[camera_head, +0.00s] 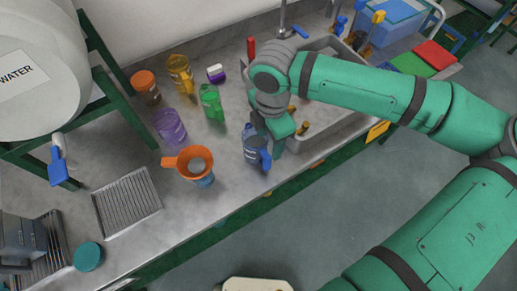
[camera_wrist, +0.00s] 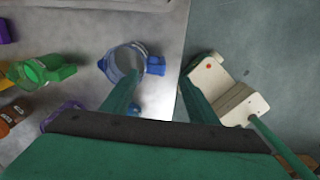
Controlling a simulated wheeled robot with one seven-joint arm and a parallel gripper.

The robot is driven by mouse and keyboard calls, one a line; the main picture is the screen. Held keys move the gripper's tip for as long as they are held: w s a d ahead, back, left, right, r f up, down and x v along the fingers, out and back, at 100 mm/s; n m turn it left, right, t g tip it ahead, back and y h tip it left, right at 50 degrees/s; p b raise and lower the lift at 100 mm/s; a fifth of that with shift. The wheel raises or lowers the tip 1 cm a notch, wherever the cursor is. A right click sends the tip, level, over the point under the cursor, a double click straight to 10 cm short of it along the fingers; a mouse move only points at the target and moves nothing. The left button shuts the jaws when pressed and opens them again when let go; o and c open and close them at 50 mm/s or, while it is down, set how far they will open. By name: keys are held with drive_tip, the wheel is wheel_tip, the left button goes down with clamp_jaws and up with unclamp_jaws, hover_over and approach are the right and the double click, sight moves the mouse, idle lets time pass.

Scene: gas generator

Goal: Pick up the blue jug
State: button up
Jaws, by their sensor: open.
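The blue jug (camera_head: 253,152) stands upright near the front edge of the steel counter, its blue handle toward the edge. In the wrist view its round open top (camera_wrist: 122,62) shows from above, with the blue handle (camera_wrist: 156,66) on the right. My gripper (camera_head: 272,138) is right at the jug, partly covering it in the head view. In the wrist view my gripper (camera_wrist: 160,80) is open. Its left finger overlaps the jug's body, its right finger is beyond the counter edge, and the handle shows between the tips. I cannot tell whether either finger touches the jug.
Purple (camera_head: 170,127), green (camera_head: 211,102) and yellow (camera_head: 180,74) jugs stand farther back. The sink (camera_head: 325,128) lies to the right. A drain grate (camera_head: 127,203) lies left.

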sight(265, 154)
drive_tip(key=f, duration=0.6)
drive_tip(key=a+f, duration=0.1)
drive_tip(key=f, duration=0.2)
drive_tip(key=shift+w, duration=0.1)
drive_tip(key=shift+c, duration=0.6)
clamp_jaws()
drive_tip(key=shift+r, duration=0.15)
